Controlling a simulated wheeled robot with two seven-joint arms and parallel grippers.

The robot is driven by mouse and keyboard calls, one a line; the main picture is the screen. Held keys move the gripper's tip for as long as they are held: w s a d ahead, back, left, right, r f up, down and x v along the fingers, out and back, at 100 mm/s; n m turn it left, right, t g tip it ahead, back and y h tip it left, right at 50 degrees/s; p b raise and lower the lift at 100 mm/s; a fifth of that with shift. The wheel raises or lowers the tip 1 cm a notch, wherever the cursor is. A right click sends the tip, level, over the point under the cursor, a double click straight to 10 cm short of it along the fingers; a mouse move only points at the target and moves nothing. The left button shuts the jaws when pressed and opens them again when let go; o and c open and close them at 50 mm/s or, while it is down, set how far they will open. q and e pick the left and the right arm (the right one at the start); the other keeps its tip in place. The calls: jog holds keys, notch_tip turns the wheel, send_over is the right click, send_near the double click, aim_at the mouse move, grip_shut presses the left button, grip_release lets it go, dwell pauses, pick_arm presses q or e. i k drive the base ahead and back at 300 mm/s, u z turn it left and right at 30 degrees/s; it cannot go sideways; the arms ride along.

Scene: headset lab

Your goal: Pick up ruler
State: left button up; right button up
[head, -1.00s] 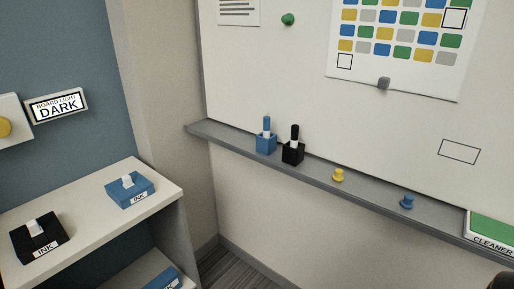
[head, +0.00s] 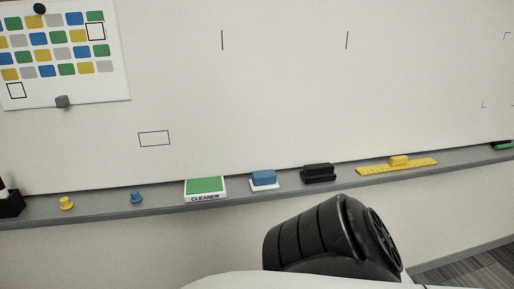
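The yellow ruler (head: 376,168) lies flat along the whiteboard's ledge at the right of the head view. A raised yellow block-like grip (head: 399,160) sits on its upper side, right of its middle. No gripper shows in the head view, so I cannot see how either stands relative to the ruler. A black, ribbed part of my own body fills the lower middle, below the ledge. The ruler is not covered by anything.
The narrow grey ledge (head: 100,209) also bears a black holder (head: 10,205), a yellow pin (head: 66,203), a blue pin (head: 136,197), a green-topped cleaner box (head: 205,187), a blue eraser (head: 263,179), a black block (head: 318,173) and a green item (head: 502,146).

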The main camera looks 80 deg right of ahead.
aim_at(400, 162)
jog(key=z, duration=0.1)
jog(key=i, duration=0.35)
jog(key=z, duration=3.65)
